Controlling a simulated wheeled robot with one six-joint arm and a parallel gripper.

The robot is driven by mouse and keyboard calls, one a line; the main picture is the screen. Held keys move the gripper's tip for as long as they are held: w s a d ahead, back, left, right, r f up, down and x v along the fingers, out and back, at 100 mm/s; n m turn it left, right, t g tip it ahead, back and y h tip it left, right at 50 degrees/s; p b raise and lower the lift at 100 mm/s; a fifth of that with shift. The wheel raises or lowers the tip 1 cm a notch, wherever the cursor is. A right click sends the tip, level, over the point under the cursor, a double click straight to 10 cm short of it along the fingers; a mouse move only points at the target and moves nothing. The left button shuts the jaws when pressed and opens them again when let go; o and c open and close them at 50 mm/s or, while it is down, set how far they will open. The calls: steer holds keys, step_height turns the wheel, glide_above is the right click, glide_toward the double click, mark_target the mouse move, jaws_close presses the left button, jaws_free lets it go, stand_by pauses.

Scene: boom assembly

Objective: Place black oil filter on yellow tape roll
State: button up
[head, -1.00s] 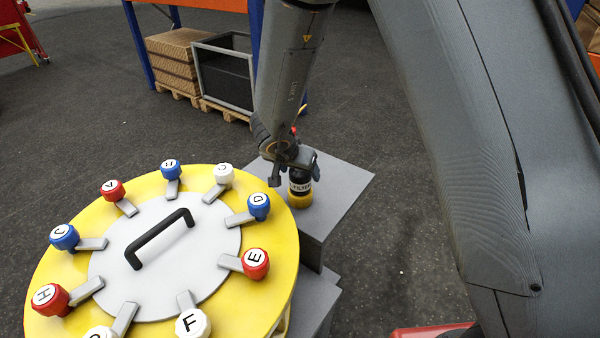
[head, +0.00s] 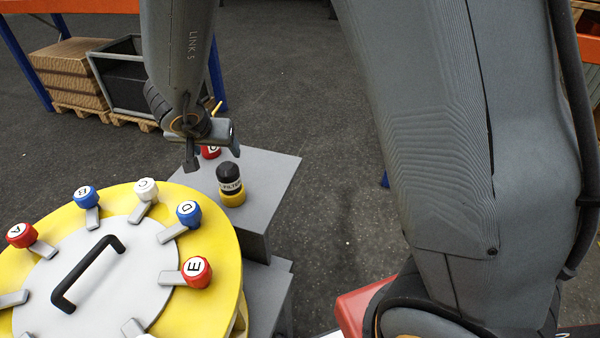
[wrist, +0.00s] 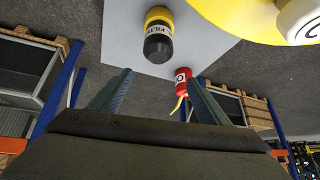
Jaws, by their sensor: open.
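The black oil filter (head: 229,177), with a white label band, stands upright on the yellow tape roll (head: 233,198) on a grey stepped block. In the wrist view the filter (wrist: 158,42) and the tape roll (wrist: 158,15) show beyond my gripper, apart from its fingers. My gripper (head: 212,150) is open and empty, above and a little to the left of the filter. Its two spread fingers also show in the wrist view (wrist: 158,95).
A red canister (head: 211,152) stands behind the filter on the grey block (head: 262,190). The yellow round hatch (head: 225,235) with lettered knobs and a black handle (head: 85,275) is at the left. Pallets with boxes (head: 68,75) stand behind on the floor.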

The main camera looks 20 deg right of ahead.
steer(key=s+d+n+g+y, duration=0.1)
steer(key=s+d+n+g, duration=0.3)
steer(key=s+d, duration=1.4)
steer(key=shift+s+d+r+g+y, duration=0.25)
steer(key=shift+d+r+g+y, duration=0.15)
steer(key=shift+d+r+g, duration=0.1)
steer(key=shift+a, duration=0.1)
